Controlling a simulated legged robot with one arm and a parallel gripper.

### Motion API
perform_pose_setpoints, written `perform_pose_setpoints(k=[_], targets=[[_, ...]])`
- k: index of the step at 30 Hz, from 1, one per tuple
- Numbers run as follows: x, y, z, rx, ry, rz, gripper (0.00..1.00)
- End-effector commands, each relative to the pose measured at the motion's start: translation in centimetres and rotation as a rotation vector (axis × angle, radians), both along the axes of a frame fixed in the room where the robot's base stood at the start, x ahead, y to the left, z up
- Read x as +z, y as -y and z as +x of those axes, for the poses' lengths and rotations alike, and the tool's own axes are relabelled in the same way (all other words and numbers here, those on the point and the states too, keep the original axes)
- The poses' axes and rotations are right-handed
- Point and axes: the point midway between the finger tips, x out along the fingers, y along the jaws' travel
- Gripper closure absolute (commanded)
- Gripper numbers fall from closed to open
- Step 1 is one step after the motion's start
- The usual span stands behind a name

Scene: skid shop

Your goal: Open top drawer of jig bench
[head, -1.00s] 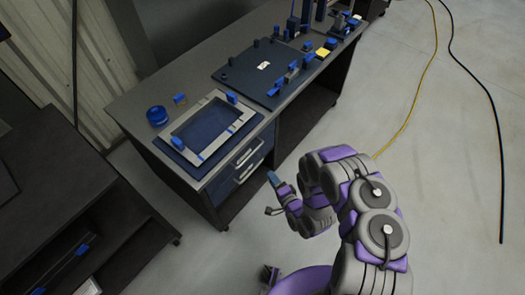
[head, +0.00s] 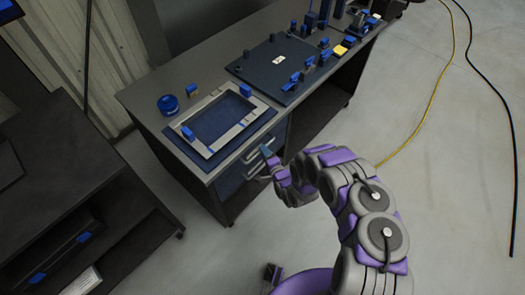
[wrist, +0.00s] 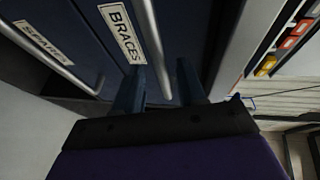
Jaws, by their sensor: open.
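The jig bench (head: 150,92) stands ahead, with two dark blue drawers at its near left end. The top drawer's bar handle (head: 251,154) is just left of my gripper (head: 267,156), and the drawer looks shut. In the wrist view, the picture is turned on its side, and the top drawer (wrist: 190,25) has a "BRACES" label (wrist: 122,32). Its metal handle (wrist: 152,45) runs down between the two fingertips of my open gripper (wrist: 160,70). Contact cannot be told. The lower drawer (wrist: 70,20) is to the left, with its own handle (wrist: 45,50).
A framed blue jig (head: 215,120) and a blue round container (head: 168,104) are on the bench top. A dark plate (head: 285,65) with fixtures lies farther along. A dark shelf unit (head: 70,160) stands at left.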

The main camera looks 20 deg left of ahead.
Motion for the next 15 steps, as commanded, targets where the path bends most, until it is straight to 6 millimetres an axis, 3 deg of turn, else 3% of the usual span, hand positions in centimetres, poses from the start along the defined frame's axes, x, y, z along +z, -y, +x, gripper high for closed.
perform_pose_setpoints(k=[6, 15], targets=[[-0.4, -1.4, 1.5, 0.0, 0.001, 0.004, 0.6], [-0.5, -1.7, 1.9, 0.0, -0.001, 0.0, 0.6]])
